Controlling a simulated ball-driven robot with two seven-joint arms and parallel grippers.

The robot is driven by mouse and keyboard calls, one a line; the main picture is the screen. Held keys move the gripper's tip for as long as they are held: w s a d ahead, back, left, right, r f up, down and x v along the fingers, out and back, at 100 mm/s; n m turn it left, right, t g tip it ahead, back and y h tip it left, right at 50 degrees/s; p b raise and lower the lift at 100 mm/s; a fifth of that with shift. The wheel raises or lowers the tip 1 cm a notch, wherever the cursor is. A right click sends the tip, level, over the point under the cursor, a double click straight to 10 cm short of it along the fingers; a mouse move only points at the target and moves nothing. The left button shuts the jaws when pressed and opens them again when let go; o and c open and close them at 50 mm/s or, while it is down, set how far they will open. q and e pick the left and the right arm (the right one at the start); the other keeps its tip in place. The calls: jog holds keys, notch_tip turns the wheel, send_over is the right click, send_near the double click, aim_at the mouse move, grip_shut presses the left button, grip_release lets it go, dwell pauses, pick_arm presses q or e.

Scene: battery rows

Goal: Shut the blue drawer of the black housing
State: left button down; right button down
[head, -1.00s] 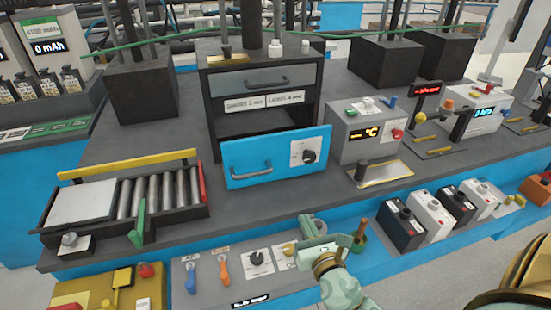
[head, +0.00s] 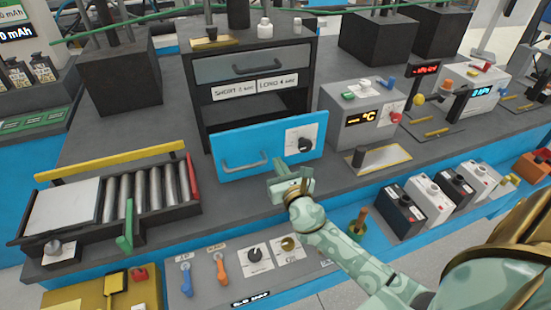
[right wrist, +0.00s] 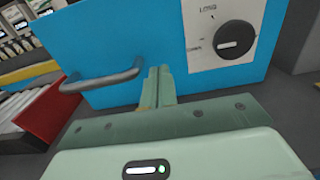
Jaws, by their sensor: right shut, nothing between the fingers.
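The blue drawer (head: 250,150) stands pulled out at the bottom of the black housing (head: 202,103). Its front carries a grey bar handle (head: 243,164) and a black knob (head: 304,145) on a white plate. My right gripper (head: 282,172) is shut and empty, just in front of the drawer face, between handle and knob. In the right wrist view the closed fingers (right wrist: 158,85) point at the lower part of the blue drawer front (right wrist: 130,45); I cannot tell whether they touch it. My left gripper does not show.
A roller tray (head: 150,195) with a green lever stands at the left. A grey temperature box (head: 345,125) and a yellow-edged plate (head: 383,158) are right of the drawer. A control panel (head: 235,265) lies in front. Small black and white boxes line the right ledge.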

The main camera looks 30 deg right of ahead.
aim_at(272, 152)
jog(key=shift+x, duration=1.55)
